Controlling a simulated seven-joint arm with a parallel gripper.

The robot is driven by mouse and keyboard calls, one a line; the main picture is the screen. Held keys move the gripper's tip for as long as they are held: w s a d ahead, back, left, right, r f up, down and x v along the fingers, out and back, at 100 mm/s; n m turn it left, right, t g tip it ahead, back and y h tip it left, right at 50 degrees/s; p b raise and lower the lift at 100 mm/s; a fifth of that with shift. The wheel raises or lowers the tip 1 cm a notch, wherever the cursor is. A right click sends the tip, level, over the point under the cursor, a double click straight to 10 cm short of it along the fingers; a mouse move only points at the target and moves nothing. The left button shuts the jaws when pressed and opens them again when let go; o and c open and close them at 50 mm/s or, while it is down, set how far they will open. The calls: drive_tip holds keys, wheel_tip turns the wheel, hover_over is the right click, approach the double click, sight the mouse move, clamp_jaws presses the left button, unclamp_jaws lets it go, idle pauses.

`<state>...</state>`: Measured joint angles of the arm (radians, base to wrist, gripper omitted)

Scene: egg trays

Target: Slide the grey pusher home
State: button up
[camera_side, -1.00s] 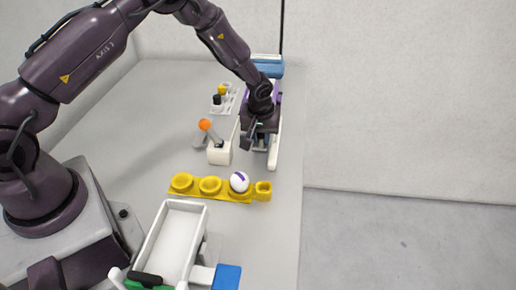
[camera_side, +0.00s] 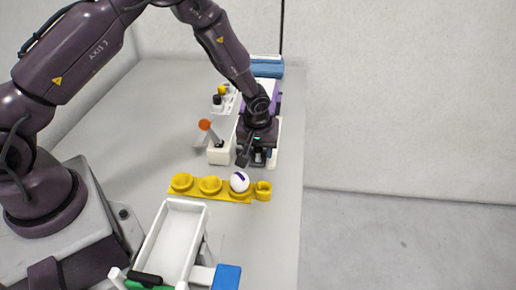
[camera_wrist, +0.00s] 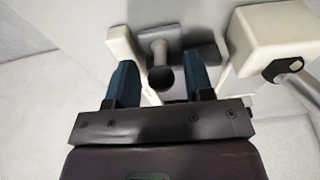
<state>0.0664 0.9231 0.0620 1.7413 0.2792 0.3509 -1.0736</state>
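The grey pusher (camera_wrist: 180,43) shows in the wrist view as a grey plate with a stubby, dark-ended handle. It sits between pale channel walls, just ahead of my gripper. My gripper (camera_wrist: 160,75) is open, its two blue-green fingers wide apart. The dark handle end appears in the gap between them, and I cannot tell whether either finger touches it. In the side view my gripper (camera_side: 255,160) points down at the near end of the white channel (camera_side: 276,140), and the pusher is hidden there.
A white block (camera_side: 219,155) with an orange-knobbed lever (camera_side: 205,125) stands left of my gripper. A yellow cup strip (camera_side: 225,196) holding a white egg (camera_side: 239,182) lies in front. A white tray (camera_side: 201,208) is nearer the camera. The table's right edge is close.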

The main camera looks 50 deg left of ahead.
drive_tip(key=shift+w+a+v, duration=0.15)
drive_tip(key=shift+v, duration=0.85)
drive_tip(key=shift+w+a+v, duration=0.1)
drive_tip(key=shift+w+v, duration=0.05)
drive_tip(key=shift+v, duration=0.8)
drive_tip(key=shift+w+a+v, duration=0.15)
drive_tip(key=shift+v, duration=0.85)
drive_tip(key=shift+r, duration=0.1)
drive_tip(key=w+a+v, duration=0.1)
drive_tip(key=v, duration=0.7)
drive_tip(key=shift+r, duration=0.45)
drive_tip(key=shift+w+a+r, duration=0.1)
drive_tip(key=shift+w+r, duration=0.05)
drive_tip(key=shift+r, duration=1.6)
idle(0.7)
